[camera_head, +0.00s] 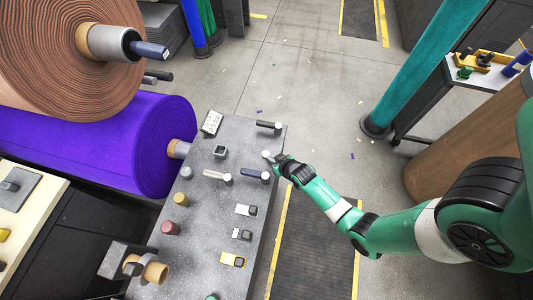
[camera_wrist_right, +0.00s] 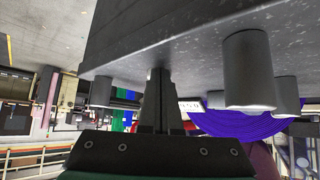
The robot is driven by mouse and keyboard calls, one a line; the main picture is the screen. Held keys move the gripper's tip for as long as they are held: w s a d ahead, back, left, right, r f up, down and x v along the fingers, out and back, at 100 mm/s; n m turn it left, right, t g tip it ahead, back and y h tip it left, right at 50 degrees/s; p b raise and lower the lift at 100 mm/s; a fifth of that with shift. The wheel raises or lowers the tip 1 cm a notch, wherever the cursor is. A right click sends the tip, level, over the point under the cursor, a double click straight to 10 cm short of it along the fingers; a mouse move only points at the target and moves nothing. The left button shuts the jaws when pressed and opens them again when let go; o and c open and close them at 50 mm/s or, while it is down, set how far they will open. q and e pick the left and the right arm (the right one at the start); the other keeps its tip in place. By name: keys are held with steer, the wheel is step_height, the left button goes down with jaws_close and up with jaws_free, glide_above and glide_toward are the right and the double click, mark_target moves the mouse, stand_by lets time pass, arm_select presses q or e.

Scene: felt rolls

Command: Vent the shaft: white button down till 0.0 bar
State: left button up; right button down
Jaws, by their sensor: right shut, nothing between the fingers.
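A small whitish round piece (camera_head: 267,154), which looks like the white button, is at the right edge of the grey speckled bench top (camera_head: 205,215). My right gripper (camera_head: 276,159) is shut and empty, its tip right beside this piece in the head view. Whether it presses it down I cannot tell. In the right wrist view the shut fingers (camera_wrist_right: 155,100) reach up to the speckled grey surface (camera_wrist_right: 215,45), and the button is hidden. A small white display (camera_head: 212,122) stands at the bench's far end; its reading is too small to tell. My left gripper is not in view.
Levers with dark or pale handles (camera_head: 268,126) and several knobs and switches stand on the bench near the gripper. A purple felt roll (camera_head: 95,140) and a brown roll (camera_head: 75,55) are at the left. Open floor (camera_head: 320,120) lies to the right.

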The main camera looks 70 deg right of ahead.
step_height(320, 180, up, 6)
steer(key=p, duration=0.6)
steer(key=shift+r, duration=0.1)
steer(key=p+v, duration=0.3)
steer(key=v, duration=0.8)
steer(key=shift+s+a+r+p, duration=0.15)
steer(key=shift+s+p, duration=0.05)
steer(key=shift+p, duration=0.1)
